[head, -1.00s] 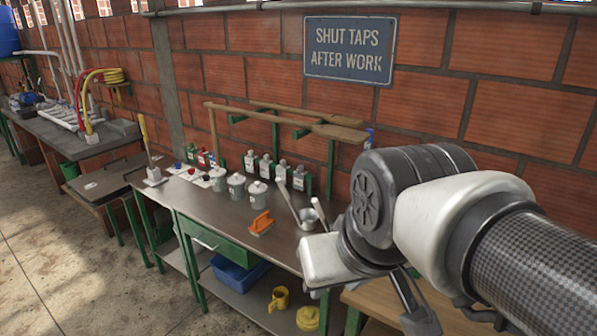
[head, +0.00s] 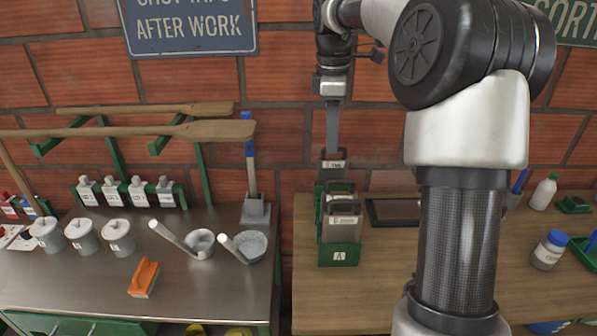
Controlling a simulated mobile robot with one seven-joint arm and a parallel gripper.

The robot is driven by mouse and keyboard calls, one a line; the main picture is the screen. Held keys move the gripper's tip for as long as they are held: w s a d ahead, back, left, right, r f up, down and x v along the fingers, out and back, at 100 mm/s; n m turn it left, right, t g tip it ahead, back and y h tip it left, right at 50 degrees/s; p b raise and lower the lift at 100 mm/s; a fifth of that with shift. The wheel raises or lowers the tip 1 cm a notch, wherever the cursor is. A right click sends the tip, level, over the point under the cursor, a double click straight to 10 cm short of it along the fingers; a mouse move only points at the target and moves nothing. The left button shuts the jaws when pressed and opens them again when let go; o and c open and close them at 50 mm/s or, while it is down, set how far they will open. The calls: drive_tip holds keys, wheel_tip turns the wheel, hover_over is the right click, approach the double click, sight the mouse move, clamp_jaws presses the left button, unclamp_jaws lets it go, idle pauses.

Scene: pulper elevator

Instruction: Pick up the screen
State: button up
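Two upright grey panels with dark handle frames and white labels stand one behind the other in a green holder (head: 339,254) on the wooden bench; the front panel is grey (head: 342,228), the rear one (head: 334,164) carries a small label. They look like screens, but I cannot tell for sure. A flat dark frame (head: 380,222) lies to their right, partly hidden by my arm. My gripper (head: 333,146) points down above the rear panel, its grey fingers seen edge-on. I cannot tell whether it touches that panel or whether its fingers are apart.
A metal table at left holds lidded pots (head: 117,238), two ladles, an orange brush (head: 143,278) and a blue-handled tool (head: 250,180) in a stand. Bottles (head: 549,250) stand at the bench's right. The bench front (head: 350,295) is clear. A brick wall rises close behind.

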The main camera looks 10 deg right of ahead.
drive_tip(key=n, duration=0.1)
hover_over(340, 192)
wheel_tip(340, 192, down, 3)
drive_tip(key=shift+n+g+y, duration=0.3)
wheel_tip(340, 192, down, 11)
drive_tip(key=shift+a+f+b, duration=0.1)
drive_tip(key=shift+a+b, duration=0.05)
drive_tip(key=shift+b, duration=0.3)
drive_tip(key=shift+s+f, duration=0.1)
drive_tip(key=shift+f, duration=3.05)
clamp_jaws()
drive_tip(key=shift+r, duration=0.15)
